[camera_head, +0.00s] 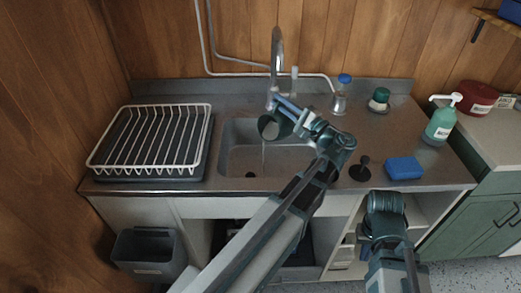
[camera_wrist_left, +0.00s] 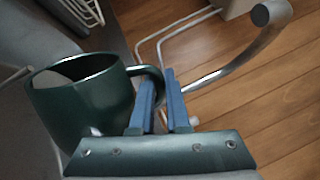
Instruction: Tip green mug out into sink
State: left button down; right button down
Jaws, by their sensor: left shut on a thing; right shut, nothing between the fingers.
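The green mug (camera_head: 269,127) is held over the sink (camera_head: 228,158), tilted with its mouth facing down and left. A thin pale stream runs from it into the basin. My left gripper (camera_head: 284,104) is shut on the mug's handle. In the left wrist view the green mug (camera_wrist_left: 95,100) is tipped, its open mouth at the upper left, and the blue fingers (camera_wrist_left: 163,100) close on the handle. The mug's inside is mostly hidden. My right gripper (camera_head: 385,205) is low in front of the counter, away from the mug; its fingertips are hard to make out.
The tap (camera_head: 277,50) rises just behind the mug. A white dish rack (camera_head: 150,140) stands left of the sink. On the right are a black plunger-like thing (camera_head: 361,170), a blue sponge (camera_head: 404,168), a blue-capped bottle (camera_head: 340,98) and a soap pump bottle (camera_head: 440,124).

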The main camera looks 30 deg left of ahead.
aim_at(275, 110)
pick_arm(q)
jog(key=shift+s+a+r+n+p, duration=0.1)
jog(key=shift+s+r+n+p, duration=0.15)
jog(key=shift+s+n, duration=0.3)
jog(key=shift+s+a+r+n+p, duration=0.1)
jog(key=shift+s+r+n, duration=0.2)
jog(key=shift+s, duration=0.4)
jog(key=shift+s+n+g, duration=0.2)
jog(key=shift+n+g, duration=0.1)
jog(key=shift+n, duration=0.05)
jog(key=shift+s+a+r+n+g+y+p, duration=0.15)
jog(key=shift+s+r+n+p, duration=0.1)
jog(key=shift+s+n, duration=0.5)
jog(key=shift+s+a+r+n+g+y+p, duration=0.1)
jog(key=shift+s+r+n+g+y+p, duration=0.1)
jog(key=shift+s+n, duration=0.55)
